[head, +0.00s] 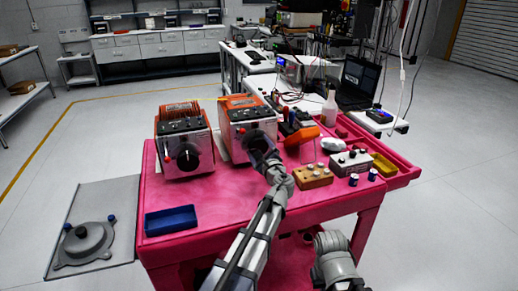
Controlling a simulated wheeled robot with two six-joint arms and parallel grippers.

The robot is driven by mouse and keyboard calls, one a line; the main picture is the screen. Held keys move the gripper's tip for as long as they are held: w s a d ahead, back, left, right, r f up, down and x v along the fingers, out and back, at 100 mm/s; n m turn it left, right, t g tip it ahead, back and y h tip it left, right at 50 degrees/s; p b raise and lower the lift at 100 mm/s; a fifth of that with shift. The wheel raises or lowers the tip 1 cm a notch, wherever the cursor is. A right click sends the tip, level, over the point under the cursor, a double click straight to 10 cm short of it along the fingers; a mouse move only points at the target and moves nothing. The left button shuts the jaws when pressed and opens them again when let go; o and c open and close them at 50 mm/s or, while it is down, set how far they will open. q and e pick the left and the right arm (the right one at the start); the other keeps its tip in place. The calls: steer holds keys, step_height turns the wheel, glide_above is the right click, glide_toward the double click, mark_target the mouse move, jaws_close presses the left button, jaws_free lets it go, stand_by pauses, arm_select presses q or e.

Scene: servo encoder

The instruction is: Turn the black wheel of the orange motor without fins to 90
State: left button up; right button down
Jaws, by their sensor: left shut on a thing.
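Two orange-and-grey motors stand side by side on the pink cart. The left motor (184,141) has fins on top and a black wheel (187,157) on its front. The right motor (240,115) has a flat orange top with no fins visible. My left gripper (262,150) is at the front of the right motor, shut on its black wheel. The gripper hides most of that wheel, and I cannot read its angle. My right arm shows at the bottom right, but its gripper is not in view.
The pink cart (215,203) also carries a blue tray (171,220), a wooden box with knobs (313,177), a grey control box (350,163) and a white bottle (329,108). A grey flanged part (86,244) lies on a plate at lower left. The cart's front middle is clear.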

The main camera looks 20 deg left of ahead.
arm_select(q)
steer(key=shift+n, duration=0.3)
stand_by(0.4)
steer(key=o, duration=1.1)
steer(key=shift+s, duration=0.1)
steer(key=v, duration=0.7)
steer(key=shift+s+d, duration=0.2)
steer(key=shift+s, duration=0.1)
